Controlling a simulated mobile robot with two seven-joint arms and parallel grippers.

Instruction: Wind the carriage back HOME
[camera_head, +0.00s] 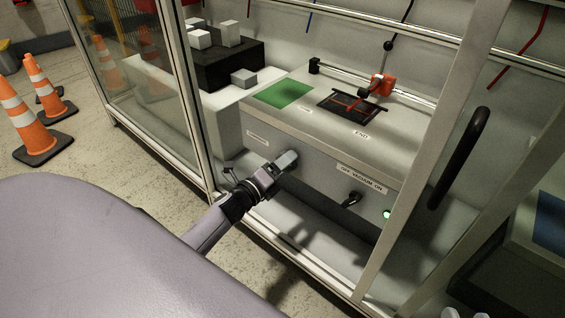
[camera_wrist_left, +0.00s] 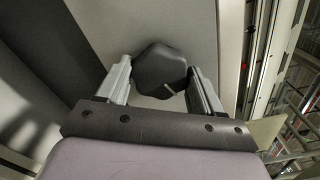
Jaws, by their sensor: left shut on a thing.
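The carriage (camera_head: 381,84), a red block with a small arm, sits on the silver rail at the back of the bench. Below it a black-framed plate (camera_head: 340,101) with red bars lies above the END label (camera_head: 361,135), right of the green pad (camera_head: 283,93). My left gripper (camera_head: 285,163) is at the bench's front panel. In the left wrist view, its fingers (camera_wrist_left: 160,85) are shut on a dark, many-sided knob (camera_wrist_left: 160,66) with a pale mark. The gripper hides most of the knob in the head view. My right gripper is not recognisable.
A vacuum switch (camera_head: 352,199) and a lit green lamp (camera_head: 387,214) are right of my left gripper. A black block (camera_head: 225,65) with grey cubes stands at the left. Frame posts (camera_head: 415,170) bound the opening. Traffic cones (camera_head: 35,125) stand outside.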

